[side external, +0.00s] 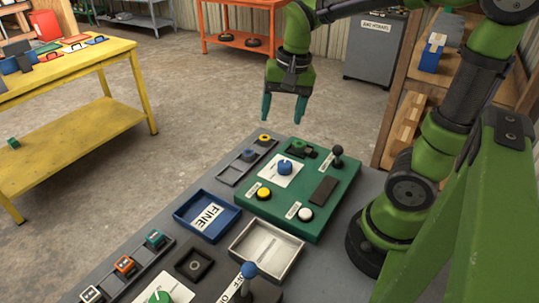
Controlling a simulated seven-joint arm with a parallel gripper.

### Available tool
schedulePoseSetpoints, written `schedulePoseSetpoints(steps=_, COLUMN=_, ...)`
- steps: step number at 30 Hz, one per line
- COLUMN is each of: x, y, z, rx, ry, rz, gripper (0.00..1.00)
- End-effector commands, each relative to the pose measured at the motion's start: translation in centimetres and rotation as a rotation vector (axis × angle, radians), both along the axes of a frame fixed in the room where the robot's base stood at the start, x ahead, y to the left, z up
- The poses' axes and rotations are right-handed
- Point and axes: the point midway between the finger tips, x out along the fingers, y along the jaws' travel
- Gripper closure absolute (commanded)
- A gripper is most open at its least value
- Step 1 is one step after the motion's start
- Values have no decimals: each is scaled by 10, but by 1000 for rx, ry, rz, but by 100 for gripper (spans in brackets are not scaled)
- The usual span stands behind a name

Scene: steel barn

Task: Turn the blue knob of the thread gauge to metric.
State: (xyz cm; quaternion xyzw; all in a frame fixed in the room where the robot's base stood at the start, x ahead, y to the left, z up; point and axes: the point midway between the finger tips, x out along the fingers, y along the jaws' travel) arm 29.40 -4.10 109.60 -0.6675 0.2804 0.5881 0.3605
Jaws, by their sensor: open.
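The blue knob (285,168) stands on a white marked plate (271,178) on a green panel box (318,233). The plate's lettering is too small to read, so I cannot tell which setting the knob points to. My gripper (284,112) is above and behind the green box in the picture, fingers pointing down. It is open and empty, with a clear gap between its fingers and the knob.
The green box also carries a black ball lever (337,156), a yellow button (264,194) and a white button (305,214). A blue tray (234,223) marked FINE and a grey tray (291,268) lie in front. A blue-topped lever (249,270) stands nearer.

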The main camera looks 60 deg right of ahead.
Motion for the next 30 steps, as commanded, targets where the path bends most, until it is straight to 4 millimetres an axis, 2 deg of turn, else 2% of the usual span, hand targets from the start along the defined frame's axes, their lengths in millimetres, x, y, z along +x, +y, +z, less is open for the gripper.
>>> schedulePoseSetpoints(steps=1, x=5, y=-12, z=-3, rx=-8, ry=63, rz=-106, gripper=33)
schedulePoseSetpoints(steps=3, x=7, y=-23, z=-2, rx=-19, ry=120, rz=-244, gripper=33)
schedulePoseSetpoints(steps=6, x=6, y=-28, z=5, rx=-24, ry=146, rz=-370, gripper=33)
schedulePoseSetpoints(steps=10, x=2, y=-27, z=2, rx=-18, ry=165, rz=-432, gripper=33)
schedulePoseSetpoints(steps=13, x=1, y=-27, z=-8, rx=-18, ry=167, rz=-433, gripper=33)
schedulePoseSetpoints(steps=17, x=1, y=-26, z=-31, rx=-18, ry=168, rz=-432, gripper=33)
schedulePoseSetpoints(steps=30, x=1, y=-27, z=-126, rx=-18, ry=167, rz=-431, gripper=33)
